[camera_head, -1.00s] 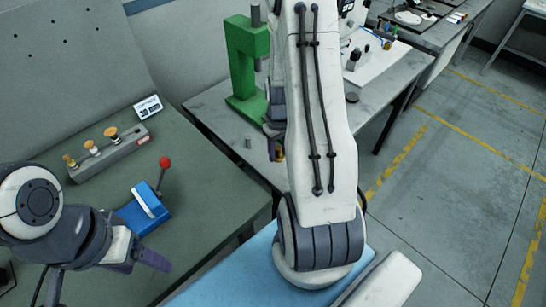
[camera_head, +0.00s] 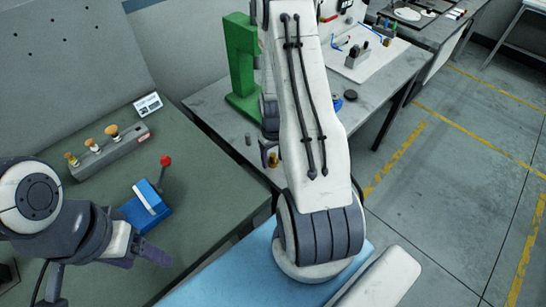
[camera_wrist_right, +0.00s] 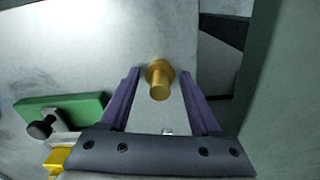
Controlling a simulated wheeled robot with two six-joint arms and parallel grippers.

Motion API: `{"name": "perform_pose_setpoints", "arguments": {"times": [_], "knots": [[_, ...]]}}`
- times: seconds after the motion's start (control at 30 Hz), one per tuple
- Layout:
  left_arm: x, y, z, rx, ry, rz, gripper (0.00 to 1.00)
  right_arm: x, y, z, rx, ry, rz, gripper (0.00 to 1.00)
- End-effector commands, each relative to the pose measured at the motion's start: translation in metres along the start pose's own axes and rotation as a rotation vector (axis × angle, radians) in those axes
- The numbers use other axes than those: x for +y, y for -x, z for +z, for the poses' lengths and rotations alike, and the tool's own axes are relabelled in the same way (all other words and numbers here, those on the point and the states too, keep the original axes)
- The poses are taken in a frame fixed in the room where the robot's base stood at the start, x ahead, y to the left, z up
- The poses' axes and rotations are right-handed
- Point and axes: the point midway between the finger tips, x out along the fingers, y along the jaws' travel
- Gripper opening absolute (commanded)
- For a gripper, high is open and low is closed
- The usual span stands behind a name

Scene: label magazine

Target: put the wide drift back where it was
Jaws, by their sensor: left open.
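A brass flanged piece, which looks like a drift, stands between the fingertips of my right gripper (camera_wrist_right: 160,75) in the right wrist view (camera_wrist_right: 160,82). Gaps show on both sides of it, so the right gripper is open around it, not touching. In the head view this brass piece (camera_head: 273,159) is partly hidden beside my right arm, over the grey table. A grey rack (camera_head: 125,150) on the green bench holds three brass-topped pieces of different sizes. I cannot tell by label which piece is the wide drift. My left gripper (camera_head: 150,252) is open and empty over the bench front.
A blue fixture (camera_head: 140,212) with a red-knobbed lever stands near my left gripper. A small label card (camera_head: 148,104) sits behind the rack. A green press (camera_head: 241,65) stands on the grey table, with a small grey cylinder (camera_head: 248,140) in front.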

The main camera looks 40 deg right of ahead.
Motion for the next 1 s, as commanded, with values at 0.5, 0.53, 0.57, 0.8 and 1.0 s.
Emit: {"name": "perform_pose_setpoints", "arguments": {"times": [0.5, 0.53, 0.57, 0.8, 1.0], "knots": [[0.0, -0.001, 0.0, 0.0, 0.0, 0.0, 0.71, 0.001, 0.015, -0.001, 0.004, 0.0, 0.002, 0.76], [0.0, -0.002, 0.0, 0.0, 0.0, 0.0, 0.71, 0.001, 0.019, -0.001, 0.004, 0.0, 0.002, 0.76], [0.0, -0.003, 0.0, 0.0, 0.0, 0.0, 0.71, 0.001, 0.024, -0.002, 0.005, 0.0, 0.002, 0.76], [-0.001, -0.011, 0.001, 0.0, -0.001, 0.0, 0.71, 0.001, 0.073, -0.001, 0.006, 0.0, 0.003, 0.76], [-0.001, -0.015, 0.001, 0.0, -0.001, 0.0, 0.71, 0.001, 0.108, -0.001, 0.005, 0.0, 0.002, 0.76]]}}
